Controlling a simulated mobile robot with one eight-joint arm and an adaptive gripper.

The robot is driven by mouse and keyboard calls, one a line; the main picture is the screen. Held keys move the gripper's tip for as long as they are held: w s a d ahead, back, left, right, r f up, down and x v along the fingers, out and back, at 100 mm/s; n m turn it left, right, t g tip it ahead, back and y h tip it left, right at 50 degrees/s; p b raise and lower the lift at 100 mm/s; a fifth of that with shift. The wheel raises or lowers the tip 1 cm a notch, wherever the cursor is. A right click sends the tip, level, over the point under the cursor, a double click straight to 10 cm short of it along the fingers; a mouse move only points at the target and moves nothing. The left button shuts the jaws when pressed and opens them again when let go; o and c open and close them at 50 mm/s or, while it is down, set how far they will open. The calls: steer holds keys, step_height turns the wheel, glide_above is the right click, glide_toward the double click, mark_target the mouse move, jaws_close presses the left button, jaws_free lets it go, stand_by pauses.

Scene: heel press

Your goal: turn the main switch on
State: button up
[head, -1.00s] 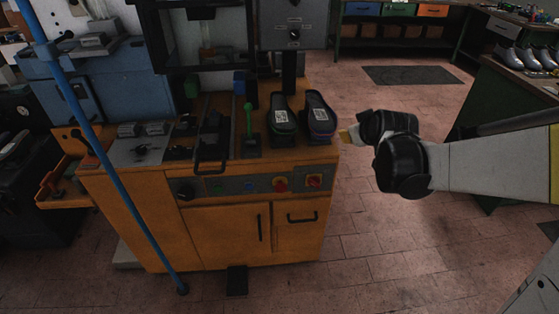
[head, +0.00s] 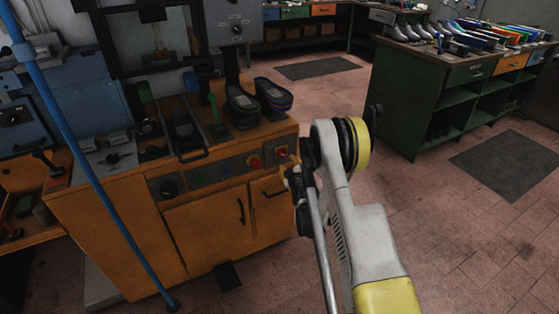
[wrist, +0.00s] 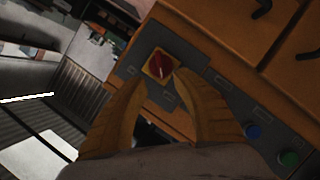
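The main switch is a red rotary knob on a yellow square plate (wrist: 159,65), at the right end of the orange machine's control panel; it also shows in the head view (head: 281,152). A pale mark shows on the knob; I cannot tell its setting. My gripper (wrist: 161,79) has its two yellow-orange fingers spread, with the tips at the plate's near edge and the knob just beyond the gap between them. It holds nothing. In the head view my gripper (head: 290,172) is just in front of the panel's right end, partly hidden by my wrist.
A red button (head: 254,161) sits left of the switch. A blue button (wrist: 253,131) and a green button (wrist: 289,158) lie farther along the panel. Two shoe forms (head: 272,95) stand on the machine top. Open floor lies to the right.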

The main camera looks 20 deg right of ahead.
mark_target(284, 156)
steer(key=b+x, duration=0.3)
steer(key=x, duration=0.6)
steer(key=shift+w+d+f, duration=0.1)
steer(key=shift+w, duration=0.2)
jaws_close()
